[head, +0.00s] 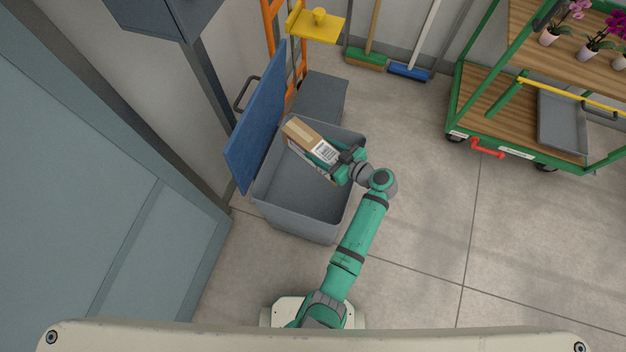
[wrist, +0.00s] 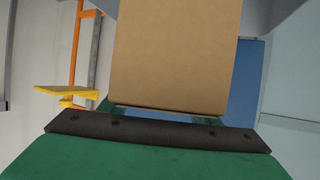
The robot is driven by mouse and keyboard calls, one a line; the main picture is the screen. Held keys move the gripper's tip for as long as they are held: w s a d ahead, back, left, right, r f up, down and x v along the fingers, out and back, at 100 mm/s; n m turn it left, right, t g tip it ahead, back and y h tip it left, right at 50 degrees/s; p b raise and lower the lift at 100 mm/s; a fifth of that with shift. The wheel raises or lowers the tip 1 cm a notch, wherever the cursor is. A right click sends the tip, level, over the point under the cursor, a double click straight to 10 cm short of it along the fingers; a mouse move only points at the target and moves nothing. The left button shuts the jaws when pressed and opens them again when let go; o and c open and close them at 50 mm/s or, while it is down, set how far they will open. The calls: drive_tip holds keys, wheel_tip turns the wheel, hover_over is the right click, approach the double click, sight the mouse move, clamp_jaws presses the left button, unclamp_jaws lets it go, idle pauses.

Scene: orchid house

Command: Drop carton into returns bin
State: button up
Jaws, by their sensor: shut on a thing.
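A brown carton (head: 307,136) with a white barcode label is held over the far part of the returns bin, and it also fills the upper middle of the wrist view (wrist: 176,55). My gripper (head: 329,152) is shut on the carton at its right end. The returns bin (head: 296,219) is a grey open-topped box, and its inside looks empty where I can see it. Its blue lid (head: 256,119) stands open on the left side. The lid also shows behind the carton in the wrist view (wrist: 245,85). The carton and my gripper hide part of the bin's far interior.
A grey box (head: 322,95) stands behind the bin, near an orange frame with a yellow plate (head: 316,27). Brooms (head: 366,57) lean on the back wall. A green trolley (head: 515,148) with orchids stands at the right. The floor between is clear.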

drive_tip(key=shift+a+f, duration=0.1)
drive_tip(key=shift+f, duration=2.55)
drive_tip(key=o, duration=1.4)
drive_tip(key=shift+o, duration=0.6)
drive_tip(key=shift+s, duration=0.1)
drive_tip(key=v, duration=1)
drive_tip(key=shift+s+d+r, duration=0.2)
drive_tip(key=shift+s+d, duration=0.05)
drive_tip(key=shift+s, duration=0.05)
